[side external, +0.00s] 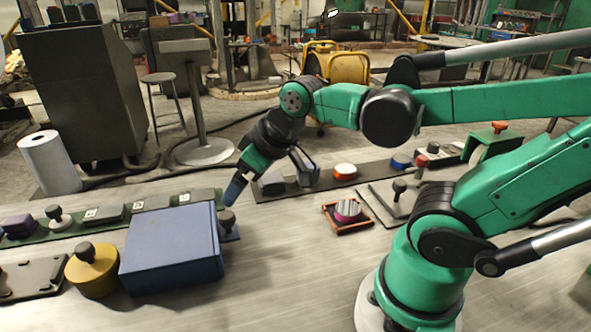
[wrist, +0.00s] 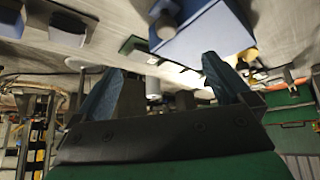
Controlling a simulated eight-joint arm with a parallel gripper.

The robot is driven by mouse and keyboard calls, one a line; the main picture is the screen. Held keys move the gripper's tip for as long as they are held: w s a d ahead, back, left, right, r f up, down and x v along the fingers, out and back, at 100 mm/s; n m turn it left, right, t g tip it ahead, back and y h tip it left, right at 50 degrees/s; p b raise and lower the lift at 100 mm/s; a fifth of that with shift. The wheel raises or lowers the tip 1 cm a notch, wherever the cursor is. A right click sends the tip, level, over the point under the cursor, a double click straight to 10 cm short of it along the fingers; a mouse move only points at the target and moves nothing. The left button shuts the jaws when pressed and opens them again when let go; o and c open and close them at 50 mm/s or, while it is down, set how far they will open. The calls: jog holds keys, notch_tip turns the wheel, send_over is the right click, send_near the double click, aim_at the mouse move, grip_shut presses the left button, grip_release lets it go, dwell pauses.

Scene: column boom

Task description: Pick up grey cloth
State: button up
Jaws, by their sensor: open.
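No plainly recognisable grey cloth shows. A small grey-and-white striped piece (side external: 348,206) sits on a purple round thing in a small orange-rimmed tray (side external: 331,225); I cannot tell whether it is the cloth. My gripper (side external: 268,180) is open, tilted down above the bench, left of that tray. One blue fingertip is close to a dark knob (side external: 227,220) beside the blue box (side external: 172,248); contact is unclear. In the wrist view my gripper (wrist: 165,82) has its fingers wide apart with nothing held between them. The blue box (wrist: 212,30) shows beyond them.
A yellow round pot (side external: 92,272) with a knob stands left of the box. A green strip (side external: 70,232) with several dark blocks runs behind it. An orange-and-white disc (side external: 345,172) lies on a dark strip. The bench front between the box and my base is clear.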

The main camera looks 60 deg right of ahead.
jog(key=w+d+f+n+g+y, duration=0.15)
jog(key=w+d+n, duration=0.3)
jog(key=d, duration=0.45)
jog(key=n+g+y, duration=0.2)
jog(key=n, duration=0.2)
send_over(272, 178)
jog(key=s, duration=0.1)
jog(key=shift+m, duration=0.25)
jog(key=f, duration=0.4)
jog(key=d+f, duration=0.1)
jog(key=f, duration=0.1)
jog(key=shift+s, duration=0.1)
jog(key=shift+d+f, duration=0.2)
jog(key=shift+f, duration=0.45)
jog(key=shift+x, duration=2.45)
jog(key=c, duration=1.4)
